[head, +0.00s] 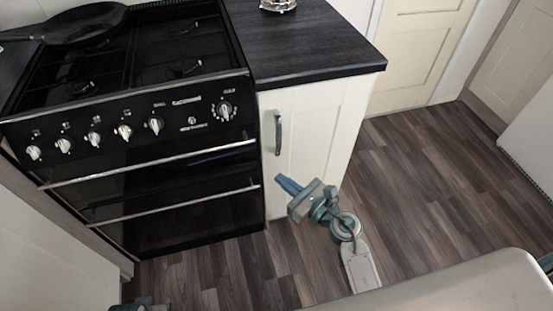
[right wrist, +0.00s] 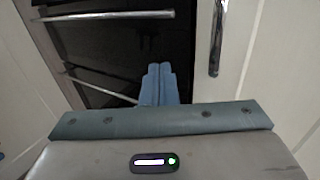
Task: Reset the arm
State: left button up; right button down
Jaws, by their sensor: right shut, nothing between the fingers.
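My right gripper (head: 287,185) is in front of the lower part of the white cabinet door (head: 318,135), close to the oven's right edge. In the right wrist view its two blue fingers (right wrist: 159,84) are together with nothing between them, and they point toward the gap between oven and cabinet. I cannot tell how far the fingertips are from the door. My right arm reaches in from the bottom of the head view. A small part of what seems to be my left arm (head: 140,306) shows at the bottom left edge; its gripper is not visible.
The black oven (head: 190,185) has two horizontal bar handles and a row of knobs. A dark pan (head: 84,24) sits on the hob. The cabinet has a vertical handle (head: 278,134) and a dark worktop (head: 300,45). The wood floor (head: 440,180) to the right is clear.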

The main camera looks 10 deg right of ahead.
pick_arm(q)
jog(key=shift+r, duration=0.15)
pick_arm(e)
jog(key=shift+s, duration=0.1)
